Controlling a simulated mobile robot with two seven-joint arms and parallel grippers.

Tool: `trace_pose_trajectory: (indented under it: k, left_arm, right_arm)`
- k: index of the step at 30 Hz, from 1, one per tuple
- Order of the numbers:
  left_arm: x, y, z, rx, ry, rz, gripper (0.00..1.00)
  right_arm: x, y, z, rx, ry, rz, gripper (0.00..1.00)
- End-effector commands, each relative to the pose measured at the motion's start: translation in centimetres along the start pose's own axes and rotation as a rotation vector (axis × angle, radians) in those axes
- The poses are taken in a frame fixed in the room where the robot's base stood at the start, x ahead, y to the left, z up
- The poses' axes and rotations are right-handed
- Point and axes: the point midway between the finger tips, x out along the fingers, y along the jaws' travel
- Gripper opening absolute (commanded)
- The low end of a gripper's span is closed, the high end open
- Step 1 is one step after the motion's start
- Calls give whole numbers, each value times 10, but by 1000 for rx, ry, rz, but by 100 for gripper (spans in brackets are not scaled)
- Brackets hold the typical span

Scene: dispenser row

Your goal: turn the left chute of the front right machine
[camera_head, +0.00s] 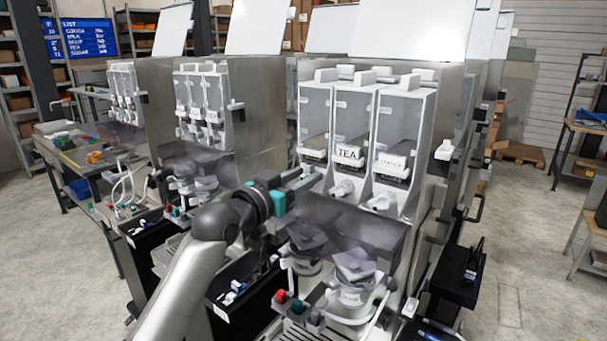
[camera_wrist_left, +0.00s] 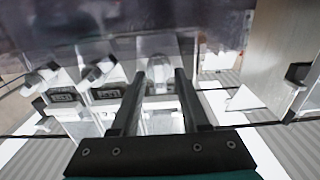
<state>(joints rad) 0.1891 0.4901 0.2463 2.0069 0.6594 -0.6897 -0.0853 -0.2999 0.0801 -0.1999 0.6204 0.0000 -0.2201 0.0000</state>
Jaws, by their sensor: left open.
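The front right machine (camera_head: 427,120) has three clear canisters side by side, the middle one labelled TEA. White chutes stick out below them: the middle chute (camera_head: 341,189) and right chute (camera_head: 380,202) show plainly in the head view. The left chute is mostly hidden there by my left gripper (camera_head: 312,178), which reaches in from the left in front of it. In the left wrist view the canisters appear upside down, and the left chute (camera_wrist_left: 158,82) shows between the two dark fingers of the open gripper (camera_wrist_left: 160,80). I cannot tell whether the fingers touch it.
A smoky translucent panel (camera_head: 345,232) lies just below the chutes, over mixing bowls (camera_head: 352,298). Coloured buttons (camera_head: 281,296) sit low at the front. Another machine (camera_head: 203,95) stands to the left.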

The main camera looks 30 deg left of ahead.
Motion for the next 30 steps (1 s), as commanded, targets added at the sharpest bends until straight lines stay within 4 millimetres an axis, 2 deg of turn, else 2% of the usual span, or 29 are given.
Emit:
trace_pose_trajectory:
  k: [10,22,30]
  left_arm:
    - [4,0,0,1,1,1,45]
    - [3,0,0,1,1,1,1]
    - [3,0,0,2,0,0,0]
  right_arm:
    - [0,0,0,0,0,0,50]
    - [0,0,0,0,0,0,50]
    - [0,0,0,0,0,0,50]
